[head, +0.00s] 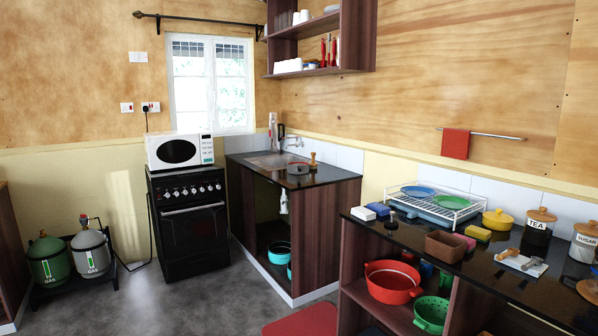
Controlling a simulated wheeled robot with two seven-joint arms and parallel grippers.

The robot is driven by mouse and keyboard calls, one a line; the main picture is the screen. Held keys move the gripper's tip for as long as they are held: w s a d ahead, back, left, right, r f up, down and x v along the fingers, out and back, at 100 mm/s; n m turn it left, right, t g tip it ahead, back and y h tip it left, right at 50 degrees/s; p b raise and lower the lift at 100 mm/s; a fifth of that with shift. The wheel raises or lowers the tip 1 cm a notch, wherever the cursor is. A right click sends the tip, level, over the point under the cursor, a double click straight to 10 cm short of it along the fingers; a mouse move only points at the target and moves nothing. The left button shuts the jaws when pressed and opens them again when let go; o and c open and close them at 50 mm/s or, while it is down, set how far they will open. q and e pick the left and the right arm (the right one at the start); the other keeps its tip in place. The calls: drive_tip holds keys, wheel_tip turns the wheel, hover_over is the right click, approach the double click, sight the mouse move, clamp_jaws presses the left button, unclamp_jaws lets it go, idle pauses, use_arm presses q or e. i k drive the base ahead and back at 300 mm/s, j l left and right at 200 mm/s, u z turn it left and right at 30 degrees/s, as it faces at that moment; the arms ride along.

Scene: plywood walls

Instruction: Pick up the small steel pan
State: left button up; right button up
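A small round steel-grey pan (298,169) sits on the dark counter (322,173) of the sink unit, in the middle of the head view. It stands at the counter's front part, just right of the sink basin (268,160). Its top looks reddish; I cannot tell whether that is a lid or its inside. Neither of my grippers is in view, and nothing touches the pan from my side.
A black stove (190,222) with a white microwave (180,150) stands left of the sink unit. A nearer counter at right holds a dish rack (436,203), a yellow pot (497,221) and jars. Gas bottles stand at left. Grey floor (210,300) is open in front.

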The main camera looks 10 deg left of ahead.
sight(299, 169)
drive_tip(key=i+j+u, duration=0.1)
drive_tip(key=i+u, duration=0.3)
drive_tip(key=i, duration=1.35)
drive_tip(key=i+j, duration=0.1)
drive_tip(key=i, duration=0.65)
drive_tip(key=i+j+z, duration=0.1)
drive_tip(key=i, duration=0.65)
